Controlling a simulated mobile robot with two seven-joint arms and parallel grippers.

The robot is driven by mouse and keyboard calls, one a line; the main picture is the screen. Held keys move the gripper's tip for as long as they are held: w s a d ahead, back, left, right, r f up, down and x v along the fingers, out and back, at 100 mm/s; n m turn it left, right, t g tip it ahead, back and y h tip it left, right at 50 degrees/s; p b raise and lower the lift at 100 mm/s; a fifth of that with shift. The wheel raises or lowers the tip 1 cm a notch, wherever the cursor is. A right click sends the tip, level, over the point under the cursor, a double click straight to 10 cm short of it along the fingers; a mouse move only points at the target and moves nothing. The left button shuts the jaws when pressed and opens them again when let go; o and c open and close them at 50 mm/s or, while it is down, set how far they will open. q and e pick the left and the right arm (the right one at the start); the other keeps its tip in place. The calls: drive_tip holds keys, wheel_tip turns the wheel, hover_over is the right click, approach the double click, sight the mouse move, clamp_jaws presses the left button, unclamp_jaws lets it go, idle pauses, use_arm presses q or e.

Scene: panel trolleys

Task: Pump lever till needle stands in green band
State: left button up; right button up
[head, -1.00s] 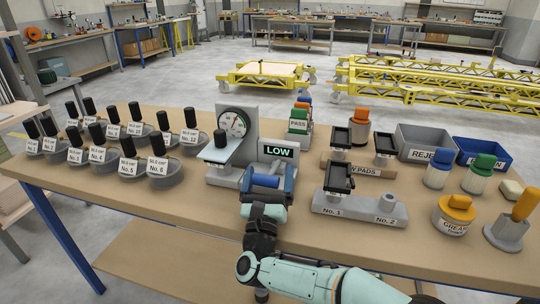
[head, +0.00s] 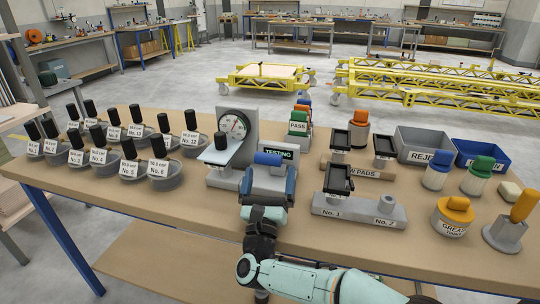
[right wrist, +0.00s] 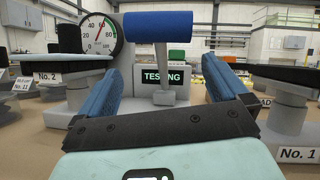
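The lever's blue handle (head: 268,158) stands raised on the grey test stand (head: 222,178); it also shows in the right wrist view (right wrist: 160,27). A display (head: 279,153) reads TESTING. My right gripper (head: 268,185) is open and empty, its blue fingers apart, just below and in front of the handle. My left gripper is out of view.
Several black-handled numbered cups (head: 160,165) stand on the left of the bench (head: 200,230). A grey pad stand (head: 360,209) is close on the right. The grey reject bin (head: 425,143), blue bin (head: 482,154) and orange-capped grease pot (head: 454,216) stand farther right.

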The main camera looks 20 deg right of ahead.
drive_tip(key=shift+s+a+f, duration=0.3)
drive_tip(key=shift+s+f, duration=0.1)
drive_tip(key=shift+f, duration=0.35)
drive_tip(key=s, duration=0.1)
drive_tip(key=s+a, duration=0.1)
drive_tip(key=s, duration=0.2)
drive_tip(key=shift+a+r, duration=0.15)
drive_tip(key=shift+a, duration=0.2)
drive_tip(key=shift+s+r, duration=0.1)
